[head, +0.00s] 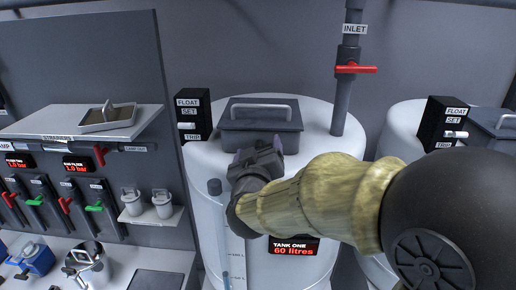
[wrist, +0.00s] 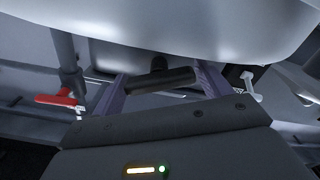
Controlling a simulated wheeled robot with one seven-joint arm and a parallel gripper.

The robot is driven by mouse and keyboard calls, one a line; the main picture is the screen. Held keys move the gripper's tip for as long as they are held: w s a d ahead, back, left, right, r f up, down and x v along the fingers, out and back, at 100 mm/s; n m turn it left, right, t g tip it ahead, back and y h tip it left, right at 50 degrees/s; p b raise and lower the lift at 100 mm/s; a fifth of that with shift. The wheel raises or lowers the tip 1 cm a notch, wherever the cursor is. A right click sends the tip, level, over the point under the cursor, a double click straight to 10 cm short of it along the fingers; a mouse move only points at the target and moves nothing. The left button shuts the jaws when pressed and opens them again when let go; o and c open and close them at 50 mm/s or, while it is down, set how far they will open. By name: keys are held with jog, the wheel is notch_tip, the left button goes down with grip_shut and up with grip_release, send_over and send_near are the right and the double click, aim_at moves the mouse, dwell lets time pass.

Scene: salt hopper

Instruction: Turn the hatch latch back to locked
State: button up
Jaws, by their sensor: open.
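Tank one (head: 305,190) is a white tank with a grey hatch lid (head: 232,134) and a pale handle on its top. My gripper (head: 257,153) is at the front edge of this hatch and hides the latch area in the head view. In the wrist view my gripper (wrist: 163,70) has its two fingers apart. A dark bar with a short stem (wrist: 160,79), which looks like the hatch latch, lies crosswise between the fingers. Its ends come close to both fingers; I cannot tell whether they touch. Whether the latch is locked cannot be read.
A grey inlet pipe with a red valve handle (head: 356,69) rises behind the hatch on the right. A black float box (head: 193,115) stands left of the hatch. A second tank (head: 402,135) is at the right. A shelf (head: 50,124) with a loose lid is at the left.

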jog(key=c, duration=0.7)
jog(key=shift+f+b, duration=0.1)
jog(key=shift+b, duration=0.2)
jog(key=m+b, duration=0.2)
jog(key=shift+f+m+b, duration=0.15)
jog(key=shift+m+b, duration=0.15)
jog(key=shift+b, duration=0.05)
jog(key=shift+d+m+b, duration=0.1)
jog(key=shift+m+b, duration=0.6)
jog(key=shift+r+m, duration=0.2)
jog(key=shift+m, duration=0.2)
jog(key=o, duration=0.7)
